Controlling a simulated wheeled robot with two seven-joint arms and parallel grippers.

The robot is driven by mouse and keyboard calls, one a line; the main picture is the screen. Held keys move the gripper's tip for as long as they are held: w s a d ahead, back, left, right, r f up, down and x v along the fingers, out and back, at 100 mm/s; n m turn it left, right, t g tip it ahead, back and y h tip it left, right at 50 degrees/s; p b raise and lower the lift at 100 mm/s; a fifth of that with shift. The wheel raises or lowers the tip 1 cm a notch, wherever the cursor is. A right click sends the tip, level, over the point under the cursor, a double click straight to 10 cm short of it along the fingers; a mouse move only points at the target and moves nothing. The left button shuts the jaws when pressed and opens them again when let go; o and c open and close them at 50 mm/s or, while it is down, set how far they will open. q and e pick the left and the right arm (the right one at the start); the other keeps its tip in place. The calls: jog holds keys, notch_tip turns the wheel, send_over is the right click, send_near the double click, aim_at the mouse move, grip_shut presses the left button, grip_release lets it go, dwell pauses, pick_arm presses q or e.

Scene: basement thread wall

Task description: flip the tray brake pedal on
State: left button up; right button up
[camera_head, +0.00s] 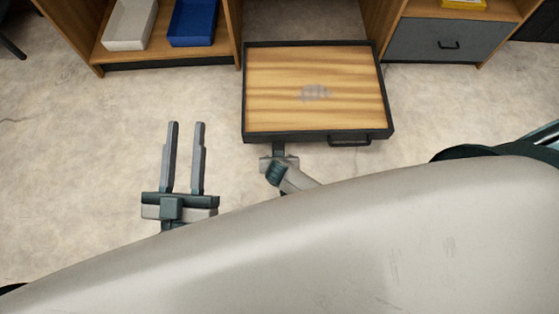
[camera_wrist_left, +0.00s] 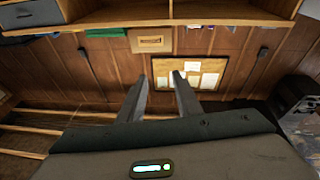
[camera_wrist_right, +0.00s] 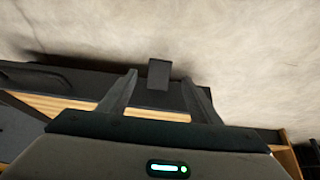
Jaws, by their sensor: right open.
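The tray (camera_head: 314,90) has a wood-grain surface with a grey smudge and a dark rim. A dark handle (camera_head: 349,140) sticks out at its front right. In the right wrist view, a small dark block (camera_wrist_right: 158,74), likely the brake pedal, juts from the tray's dark edge (camera_wrist_right: 75,84). My right gripper (camera_wrist_right: 160,80) is open, with the block showing between its fingertips; contact cannot be told. In the head view its fingers are hidden under the tray's front edge. My left gripper (camera_head: 186,124) is open and empty, left of the tray.
A wooden shelf with a white bin (camera_head: 129,25) and a blue bin (camera_head: 192,23) stands at the back left. A cabinet with a grey drawer (camera_head: 450,42) is at the back right. The floor left of the tray is clear. The left wrist view shows a pinboard (camera_wrist_left: 198,76).

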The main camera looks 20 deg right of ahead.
pick_arm(q)
notch_tip(320, 180, down, 13)
jog(key=a+g+y+p, duration=0.2)
jog(key=g+p, duration=0.1)
jog(key=g, duration=0.5)
jog(key=shift+s+a+y, duration=0.15)
jog(key=shift+a+y, duration=0.25)
pick_arm(e)
jog(key=v, duration=1)
jog(key=shift+r, duration=0.25)
jog(key=shift+s+r, duration=0.1)
